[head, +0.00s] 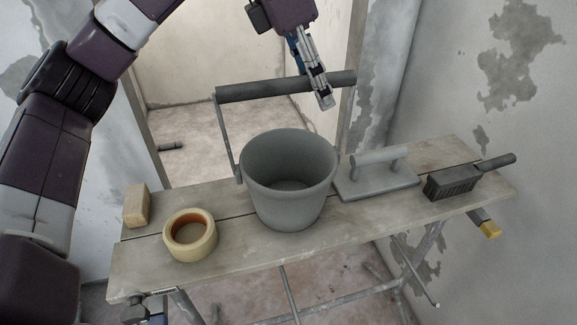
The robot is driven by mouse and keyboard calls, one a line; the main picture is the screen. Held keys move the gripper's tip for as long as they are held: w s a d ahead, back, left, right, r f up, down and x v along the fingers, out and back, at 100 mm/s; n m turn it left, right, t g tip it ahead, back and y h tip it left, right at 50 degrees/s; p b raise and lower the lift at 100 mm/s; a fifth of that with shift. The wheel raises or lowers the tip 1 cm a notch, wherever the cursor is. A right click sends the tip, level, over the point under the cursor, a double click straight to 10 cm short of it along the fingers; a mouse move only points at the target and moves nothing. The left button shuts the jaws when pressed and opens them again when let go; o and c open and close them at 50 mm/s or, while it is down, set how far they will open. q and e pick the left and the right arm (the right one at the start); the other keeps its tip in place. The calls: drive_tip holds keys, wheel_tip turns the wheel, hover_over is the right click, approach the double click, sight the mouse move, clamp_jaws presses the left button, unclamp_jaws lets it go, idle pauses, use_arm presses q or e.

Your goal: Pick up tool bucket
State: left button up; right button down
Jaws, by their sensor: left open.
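The grey tool bucket (287,190) stands upright and looks empty on the wooden trestle bench (235,253). Its handle (262,88) is raised above the rim, with a dark round grip along the top and a thin side arm down the left. My left gripper (322,90) reaches down from the top and is open. Its fingers overlap the right part of the grip in the picture; I cannot tell whether they touch it. My right gripper is not in view.
A tape roll (190,236) and a tan block (137,206) lie left of the bucket. A grey float trowel (377,178) and a dark brush (452,184) lie to its right. Walls stand close on both sides; an opening lies behind the bench.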

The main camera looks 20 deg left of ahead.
use_arm(q)
drive_tip(key=shift+c, duration=0.6)
clamp_jaws()
drive_tip(key=shift+r, duration=0.15)
